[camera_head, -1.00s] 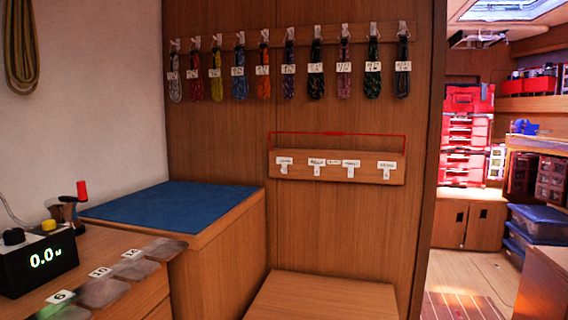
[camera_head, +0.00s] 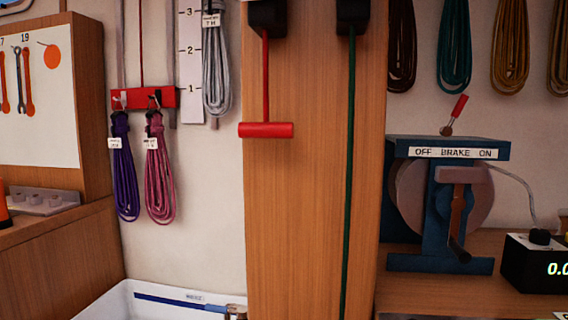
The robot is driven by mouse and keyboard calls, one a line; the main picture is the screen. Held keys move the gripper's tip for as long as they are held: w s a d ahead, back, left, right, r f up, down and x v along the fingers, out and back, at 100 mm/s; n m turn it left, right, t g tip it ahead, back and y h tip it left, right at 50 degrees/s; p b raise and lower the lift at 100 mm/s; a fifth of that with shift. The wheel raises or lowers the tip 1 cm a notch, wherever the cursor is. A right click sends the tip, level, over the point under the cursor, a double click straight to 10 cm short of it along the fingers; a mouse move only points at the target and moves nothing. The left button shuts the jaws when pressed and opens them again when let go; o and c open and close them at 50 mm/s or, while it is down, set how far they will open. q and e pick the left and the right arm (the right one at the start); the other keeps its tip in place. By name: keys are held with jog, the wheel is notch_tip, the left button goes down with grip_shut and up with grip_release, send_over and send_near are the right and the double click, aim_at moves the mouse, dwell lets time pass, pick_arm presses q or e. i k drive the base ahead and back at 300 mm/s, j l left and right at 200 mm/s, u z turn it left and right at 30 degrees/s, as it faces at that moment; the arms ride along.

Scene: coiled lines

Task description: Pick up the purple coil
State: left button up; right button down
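The purple coil (camera_head: 125,175) hangs at the left from a hook under a small red block (camera_head: 143,98) on the pale wall. It has a small white tag near its top. A pink coil (camera_head: 160,180) hangs just to its right, close beside it, also tagged. Neither of my grippers is in view.
A grey coil (camera_head: 216,65) hangs higher, to the right of a numbered scale (camera_head: 191,60). A wooden panel bears a red T-handle (camera_head: 266,130) and a green line. A white bin (camera_head: 160,305) stands below the coils. A blue brake device (camera_head: 445,200) sits at the right.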

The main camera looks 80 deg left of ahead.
aim_at(125, 183)
jog(key=u, duration=3.6)
jog(key=i+j+u, duration=0.15)
jog(key=j, duration=0.25)
jog(key=j+u, duration=0.2)
jog(key=j, duration=0.15)
jog(key=i+j+u, duration=0.15)
jog(key=j, duration=0.2)
